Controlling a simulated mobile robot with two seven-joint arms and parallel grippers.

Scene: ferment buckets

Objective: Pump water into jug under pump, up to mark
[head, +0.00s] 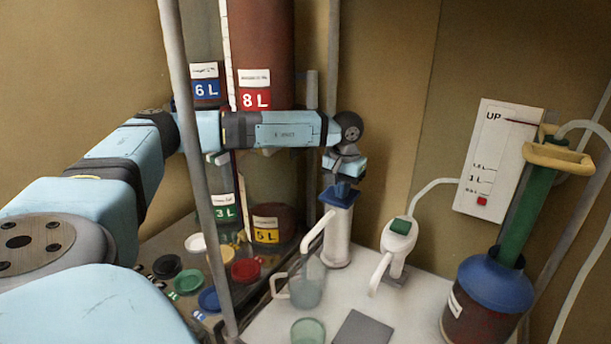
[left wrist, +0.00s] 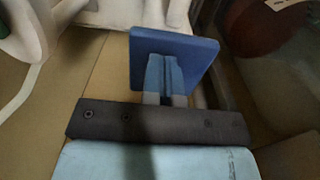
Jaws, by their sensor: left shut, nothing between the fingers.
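The white pump (head: 338,236) stands on the white counter, with its spout pointing left and down and a blue top (head: 341,193). The clear jug (head: 307,284) stands below the spout, its handle to the left. I cannot make out its mark or any water level. My left gripper (head: 343,180) is shut and empty, pointing down right over the blue top. In the left wrist view, the fingers (left wrist: 165,92) lie in front of the flat blue top (left wrist: 196,62). I cannot tell whether they touch it. My right gripper is out of view.
A greenish cup (head: 308,331) and a dark square pad (head: 362,329) are at the counter's front. A white dispenser with a green top (head: 400,227) stands right of the pump. A blue-topped vessel (head: 490,285) is far right. A grey post (head: 199,180) and lids (head: 246,270) are left.

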